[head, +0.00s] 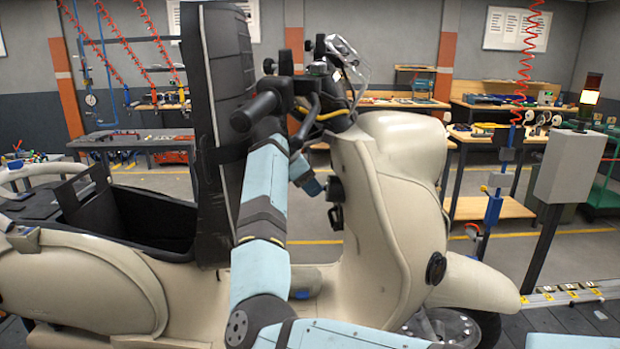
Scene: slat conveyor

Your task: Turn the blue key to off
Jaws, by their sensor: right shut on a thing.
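A cream scooter (385,215) stands side-on across the middle of the head view. My right arm rises in front of it, and my right gripper (325,188) is at the inner side of the scooter's front shield, below the handlebar (262,110). The gripper is shut at a dark round fitting (336,190) there. The blue key is not clearly visible; the gripper and wrist cover the spot, so its angle cannot be read. A second dark round part (335,218) sits just below. My left gripper is out of view.
The dark seat (225,100) stands upright, close to the left of my forearm, beside an open black storage well (150,220). The handlebar and cables hang just above my wrist. A grey control box (568,165) on a post stands at right. Workbenches line the back.

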